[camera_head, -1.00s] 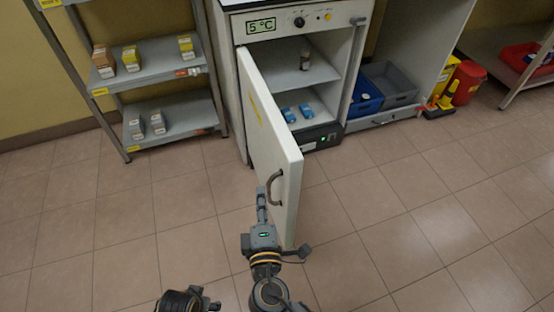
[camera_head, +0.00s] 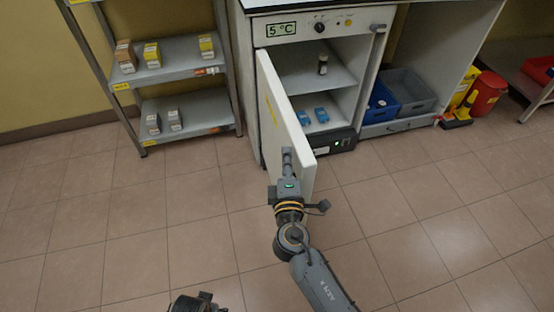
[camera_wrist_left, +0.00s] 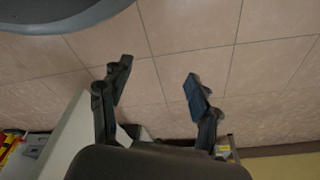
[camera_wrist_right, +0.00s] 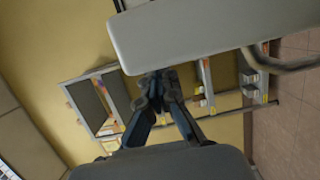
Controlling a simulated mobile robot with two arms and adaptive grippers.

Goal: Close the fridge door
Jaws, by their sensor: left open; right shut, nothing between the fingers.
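The white fridge door (camera_head: 280,105) stands wide open, swung out toward me from the left side of the fridge (camera_head: 325,75). My right gripper (camera_head: 287,152) is shut and empty, close to the door near its free edge. Whether it touches the door is unclear. In the right wrist view the fingertips (camera_wrist_right: 158,88) meet the lower border of the door panel (camera_wrist_right: 200,30); the door handle (camera_wrist_right: 285,62) is off to the right. In the head view the handle is hidden. My left gripper (camera_wrist_left: 155,85) is open and empty over the floor, with only part of it low in the head view.
Inside the fridge are a dark bottle (camera_head: 323,64) and blue items (camera_head: 312,116). A shelf rack (camera_head: 180,70) with small boxes stands left of the fridge. Bins (camera_head: 405,90) and a red container (camera_head: 487,92) stand to the right. The floor in front is clear.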

